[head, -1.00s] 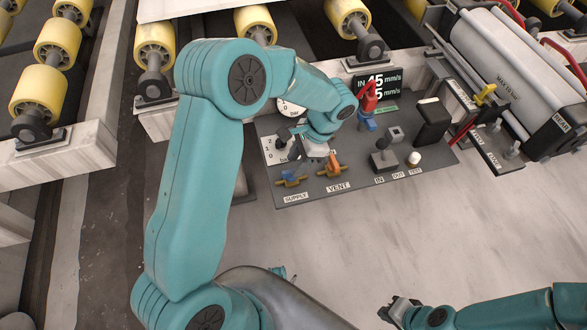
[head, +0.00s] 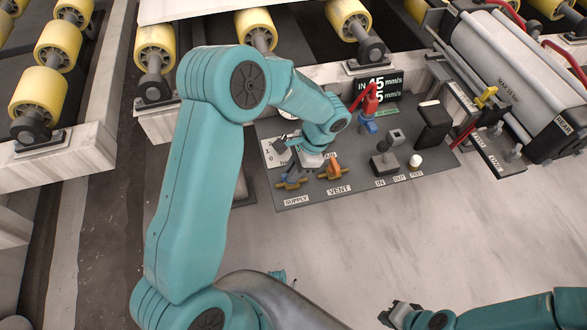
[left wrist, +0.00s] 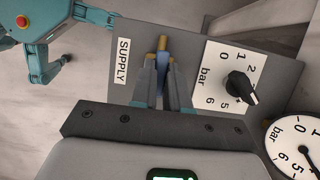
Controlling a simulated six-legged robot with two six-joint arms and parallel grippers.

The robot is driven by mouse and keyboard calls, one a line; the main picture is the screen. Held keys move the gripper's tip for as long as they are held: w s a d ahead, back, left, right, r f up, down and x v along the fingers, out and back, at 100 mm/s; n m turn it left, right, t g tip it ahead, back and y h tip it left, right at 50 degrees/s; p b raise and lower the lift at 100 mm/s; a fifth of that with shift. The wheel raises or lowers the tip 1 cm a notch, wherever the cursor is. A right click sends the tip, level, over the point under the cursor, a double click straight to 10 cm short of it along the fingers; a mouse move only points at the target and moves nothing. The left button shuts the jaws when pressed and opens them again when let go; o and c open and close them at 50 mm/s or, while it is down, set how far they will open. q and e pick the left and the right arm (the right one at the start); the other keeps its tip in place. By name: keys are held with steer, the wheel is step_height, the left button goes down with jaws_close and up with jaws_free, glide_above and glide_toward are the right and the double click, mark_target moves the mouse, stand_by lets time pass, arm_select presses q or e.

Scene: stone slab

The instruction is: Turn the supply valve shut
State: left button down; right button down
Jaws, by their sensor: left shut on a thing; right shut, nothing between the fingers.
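The supply valve has a brass body (head: 292,185) and a blue handle, and sits at the left front of the grey control panel by the SUPPLY label (head: 296,198). My left gripper (head: 288,170) reaches down to it and partly hides the handle. In the left wrist view my two fingers (left wrist: 161,92) are shut on the blue handle (left wrist: 163,62), with brass (left wrist: 163,43) showing beyond it. My right gripper (head: 387,314) is shut and empty, low in the head view, away from the panel.
The orange-handled vent valve (head: 331,170) stands close to the right of the supply valve. A black knob on a bar scale (left wrist: 240,86) and a gauge (left wrist: 298,146) are near my left gripper. A joystick (head: 383,160) stands further right. The slab in front is clear.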

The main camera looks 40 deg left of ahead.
arm_select(q)
steer(key=shift+n, duration=0.4)
steer(key=n, duration=0.2)
steer(key=n+h, duration=0.1)
steer(key=n, duration=0.1)
steer(key=shift+w+a+g+h+p, duration=0.1)
steer(key=shift+a+g+h+p, duration=0.05)
steer(key=shift+g+h+p, duration=0.2)
steer(key=n+h, duration=0.1)
steer(key=n, duration=0.3)
steer(key=shift+a+n+h, duration=0.1)
steer(key=shift+n+h, duration=0.2)
steer(key=shift+h, duration=0.05)
steer(key=n, duration=0.2)
steer(key=n+h, duration=0.1)
steer(key=n, duration=0.1)
steer(key=shift+a+h+p, duration=0.1)
steer(key=shift+h+p, duration=0.2)
steer(key=shift+p, duration=0.1)
steer(key=shift+a+n+t+h, duration=0.1)
steer(key=shift+n+t+h, duration=0.25)
steer(key=shift+n, duration=0.7)
steer(key=shift+n+t+h, duration=0.25)
steer(key=shift+n+t, duration=0.05)
steer(key=shift+n, duration=1.05)
steer(key=c, duration=1.1)
jaws_free()
